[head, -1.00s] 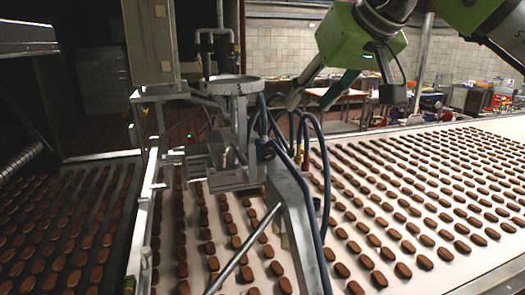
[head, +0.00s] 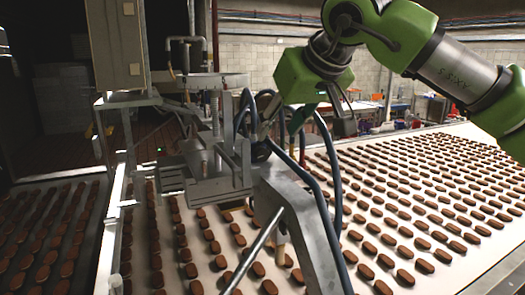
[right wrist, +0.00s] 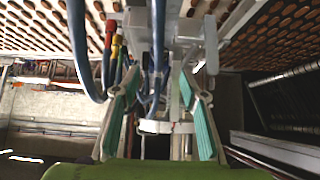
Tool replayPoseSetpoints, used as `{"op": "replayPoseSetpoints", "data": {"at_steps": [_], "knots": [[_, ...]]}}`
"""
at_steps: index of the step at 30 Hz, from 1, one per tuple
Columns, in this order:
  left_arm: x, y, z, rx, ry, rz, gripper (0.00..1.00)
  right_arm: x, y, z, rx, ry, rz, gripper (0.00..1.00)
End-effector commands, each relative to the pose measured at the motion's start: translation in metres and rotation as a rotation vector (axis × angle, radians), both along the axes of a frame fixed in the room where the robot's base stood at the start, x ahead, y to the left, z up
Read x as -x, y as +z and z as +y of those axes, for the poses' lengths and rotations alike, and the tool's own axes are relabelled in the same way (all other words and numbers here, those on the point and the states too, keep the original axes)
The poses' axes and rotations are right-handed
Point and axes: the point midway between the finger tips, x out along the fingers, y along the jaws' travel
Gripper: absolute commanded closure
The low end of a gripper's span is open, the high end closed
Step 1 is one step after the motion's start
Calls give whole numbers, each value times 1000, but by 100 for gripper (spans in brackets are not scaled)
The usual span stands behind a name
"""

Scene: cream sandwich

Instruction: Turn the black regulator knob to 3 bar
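A small dark round part (head: 261,151) shows on the depositing machine (head: 215,150) in the head view, beside the blue hoses. It may be the black regulator knob, but its scale and setting cannot be read. My right gripper (head: 283,120) hangs from the upper right, just above and behind the hoses, pointing down. In the right wrist view its two teal-padded fingers (right wrist: 162,105) stand wide apart with hoses and machine parts beyond them. I see nothing gripped, and no knob can be made out clearly between them. My left gripper is not in view.
Blue hoses (head: 325,165) loop close to my right gripper. A grey metal arm (head: 305,225) slopes over the white conveyor (head: 390,230), which carries many brown biscuits. A dark conveyor (head: 50,190) lies at left. A grey cabinet (head: 118,45) stands at the back.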

Motion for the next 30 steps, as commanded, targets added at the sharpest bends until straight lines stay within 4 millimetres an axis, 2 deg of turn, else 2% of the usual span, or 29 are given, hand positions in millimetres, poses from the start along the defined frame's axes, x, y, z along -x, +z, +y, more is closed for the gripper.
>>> {"op": "replayPoseSetpoints", "data": {"at_steps": [6, 13, 19, 27, 28, 30], "knots": [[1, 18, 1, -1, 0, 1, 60, -31, -33, 14, 2, 1, 6, 60], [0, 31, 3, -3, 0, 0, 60, -57, -60, 24, 0, 0, 4, 60], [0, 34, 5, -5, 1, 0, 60, -66, -72, 28, -1, 0, 2, 60], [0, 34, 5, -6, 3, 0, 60, -67, -73, 28, -1, 0, 1, 60], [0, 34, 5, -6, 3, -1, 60, -67, -73, 28, -1, 0, 1, 63], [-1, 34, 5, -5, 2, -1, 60, -67, -73, 28, -1, 0, 1, 81]]}}
